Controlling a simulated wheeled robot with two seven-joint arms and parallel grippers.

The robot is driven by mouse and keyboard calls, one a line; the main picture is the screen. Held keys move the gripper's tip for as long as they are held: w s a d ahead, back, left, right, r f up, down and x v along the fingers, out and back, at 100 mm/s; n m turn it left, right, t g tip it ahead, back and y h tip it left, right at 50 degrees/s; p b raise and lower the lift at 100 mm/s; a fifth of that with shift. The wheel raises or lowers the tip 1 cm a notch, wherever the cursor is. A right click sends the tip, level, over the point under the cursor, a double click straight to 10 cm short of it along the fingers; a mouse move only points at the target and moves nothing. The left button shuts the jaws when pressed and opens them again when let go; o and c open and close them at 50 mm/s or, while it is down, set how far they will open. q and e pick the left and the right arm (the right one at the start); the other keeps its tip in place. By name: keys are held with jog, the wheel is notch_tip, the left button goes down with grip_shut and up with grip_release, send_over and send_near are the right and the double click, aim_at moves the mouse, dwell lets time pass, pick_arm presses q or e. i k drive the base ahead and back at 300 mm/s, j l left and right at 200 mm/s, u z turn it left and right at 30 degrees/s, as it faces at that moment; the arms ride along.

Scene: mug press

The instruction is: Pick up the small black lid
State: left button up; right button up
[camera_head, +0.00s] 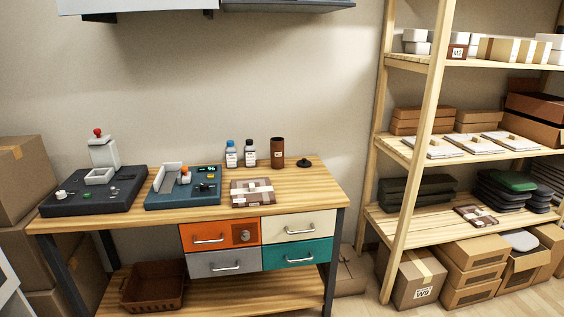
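The small black lid (304,163) lies on the wooden workbench (315,187), toward its back right. It is a low dark disc with a small knob on top. A brown cylindrical container (277,153) stands upright just to its left, apart from it. Neither of my grippers shows in the head view, so I cannot see whether they are open or shut.
Left of the lid stand two small bottles (231,154), a wrapped box (252,193), a blue device (190,193) and a dark device with a red knob (97,133). Drawers (298,252) hang below the benchtop. A wooden shelf (408,160) stands at right. The benchtop around the lid is clear in front.

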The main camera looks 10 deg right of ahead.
aim_at(304, 163)
jog(key=i+l+u, duration=0.8)
jog(key=k+j, duration=0.05)
jog(key=k, duration=0.05)
